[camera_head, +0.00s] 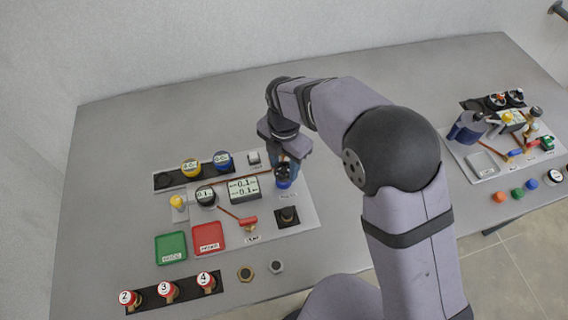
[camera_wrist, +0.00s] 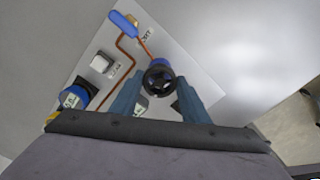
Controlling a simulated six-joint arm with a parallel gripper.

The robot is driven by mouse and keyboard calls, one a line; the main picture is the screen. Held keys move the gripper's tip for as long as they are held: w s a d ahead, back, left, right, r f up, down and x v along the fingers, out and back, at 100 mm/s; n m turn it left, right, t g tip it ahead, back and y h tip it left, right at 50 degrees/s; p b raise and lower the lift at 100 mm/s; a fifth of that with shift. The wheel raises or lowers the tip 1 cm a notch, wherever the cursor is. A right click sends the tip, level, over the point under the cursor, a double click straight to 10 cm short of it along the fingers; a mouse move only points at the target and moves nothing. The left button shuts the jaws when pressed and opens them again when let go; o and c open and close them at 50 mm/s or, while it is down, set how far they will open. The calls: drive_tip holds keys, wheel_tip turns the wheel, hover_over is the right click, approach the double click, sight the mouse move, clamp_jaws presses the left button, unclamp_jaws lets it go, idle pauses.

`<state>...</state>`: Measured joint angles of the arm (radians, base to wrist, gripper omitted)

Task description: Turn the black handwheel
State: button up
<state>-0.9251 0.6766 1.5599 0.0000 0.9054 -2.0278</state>
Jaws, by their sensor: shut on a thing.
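The black handwheel (camera_wrist: 158,81) is a round spoked wheel on a blue valve body (camera_wrist: 158,62), seen in the middle of the wrist view. My gripper (camera_wrist: 159,82) has one blue finger on each side of the wheel and is shut on it. In the head view my gripper (camera_head: 285,168) points down over the blue valve body (camera_head: 283,184) at the right part of the left panel. The wheel is mostly hidden there by the fingers.
The light panel (camera_head: 310,216) carries a display (camera_head: 243,188), a red-handled lever (camera_head: 247,221) and a black square part (camera_head: 288,216). Green (camera_head: 171,247) and red (camera_head: 208,238) trays lie at its front left. A second crowded panel (camera_head: 460,150) is at the right. The table's back is clear.

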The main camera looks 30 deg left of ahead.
drive_tip(key=m, duration=0.6)
drive_tip(key=shift+m, duration=0.3)
drive_tip(key=m, duration=0.3)
drive_tip(key=shift+m+p, duration=0.35)
drive_tip(key=shift+m, duration=0.05)
drive_tip(key=m, duration=0.9)
drive_tip(key=shift+s+m, duration=0.1)
drive_tip(key=shift+m, duration=0.3)
drive_tip(key=m, duration=0.6)
drive_tip(key=shift+m, duration=0.3)
drive_tip(key=o, duration=1.1)
drive_tip(key=shift+s, duration=0.1)
drive_tip(key=shift+c, duration=0.2)
